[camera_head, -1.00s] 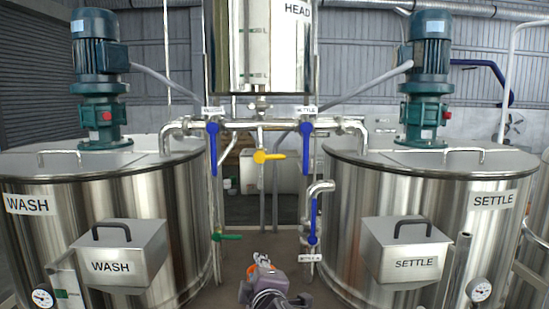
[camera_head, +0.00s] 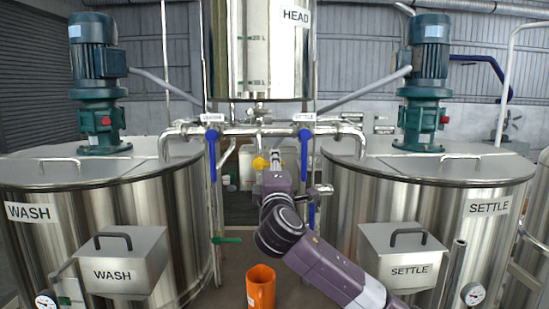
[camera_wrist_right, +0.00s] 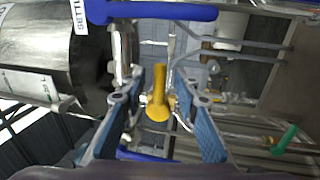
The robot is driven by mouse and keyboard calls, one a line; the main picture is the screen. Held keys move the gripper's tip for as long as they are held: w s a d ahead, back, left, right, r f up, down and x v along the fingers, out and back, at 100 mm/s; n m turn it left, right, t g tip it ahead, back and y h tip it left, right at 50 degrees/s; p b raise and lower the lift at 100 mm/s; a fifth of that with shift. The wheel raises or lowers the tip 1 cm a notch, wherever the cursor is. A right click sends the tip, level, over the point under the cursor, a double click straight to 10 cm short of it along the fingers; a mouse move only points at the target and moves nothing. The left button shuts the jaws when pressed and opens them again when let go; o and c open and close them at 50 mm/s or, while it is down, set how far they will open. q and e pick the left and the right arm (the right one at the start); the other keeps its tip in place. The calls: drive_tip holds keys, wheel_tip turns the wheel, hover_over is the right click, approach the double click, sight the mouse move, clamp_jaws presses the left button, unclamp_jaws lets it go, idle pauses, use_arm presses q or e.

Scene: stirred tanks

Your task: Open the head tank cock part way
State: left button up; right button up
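The head tank cock has a yellow lever handle (camera_head: 261,163) under the steel HEAD tank (camera_head: 262,50). In the head view my right gripper (camera_head: 275,165) is raised in front of it and hides part of it. In the right wrist view the yellow handle (camera_wrist_right: 159,95) lies between the two blue-padded fingers of my right gripper (camera_wrist_right: 162,88). The fingers are apart, with a gap on both sides of the handle. My left gripper is not in view.
Blue-handled valves (camera_head: 212,150) and (camera_head: 304,150) flank the cock. A green-handled valve (camera_head: 228,240) is lower left. An orange jug (camera_head: 260,287) stands below. WASH (camera_head: 110,215) and SETTLE (camera_head: 440,205) tanks stand on either side.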

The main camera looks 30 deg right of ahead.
drive_tip(key=shift+w+d+r, duration=0.1)
drive_tip(key=shift+w+d, duration=0.15)
drive_tip(key=shift+w, duration=0.2)
clamp_jaws()
drive_tip(key=m+b, duration=0.2)
drive_tip(key=f+m+b, duration=0.1)
drive_tip(key=m+b, duration=0.1)
drive_tip(key=f+m+g+h+b, duration=0.1)
drive_tip(key=shift+w+a+m+b, duration=0.1)
drive_tip(key=shift+a+m+b, duration=0.1)
drive_tip(key=shift+m+b, duration=0.2)
drive_tip(key=shift+r, duration=0.1)
unclamp_jaws()
